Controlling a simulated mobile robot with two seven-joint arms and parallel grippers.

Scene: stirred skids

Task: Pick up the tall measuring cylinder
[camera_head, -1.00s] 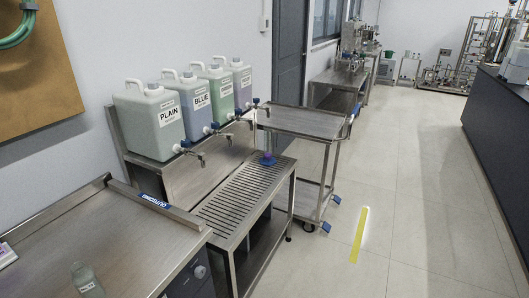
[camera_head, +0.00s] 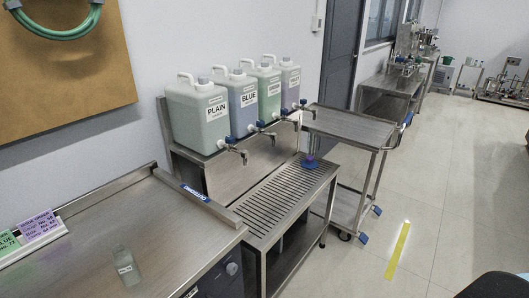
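A tall, slim, clear measuring cylinder (camera_head: 311,146) with a blue-purple foot stands upright at the far end of the slatted metal drain bench (camera_head: 262,213). It stands below the tap of the farthest jug, and its upper part is hard to make out against the background. Neither of my grippers is in view.
Several jugs with taps, including PLAIN (camera_head: 197,118) and BLUE (camera_head: 238,100), stand on a shelf behind the bench. A steel trolley (camera_head: 350,124) stands beyond the bench. The floor (camera_head: 370,270) at right is open.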

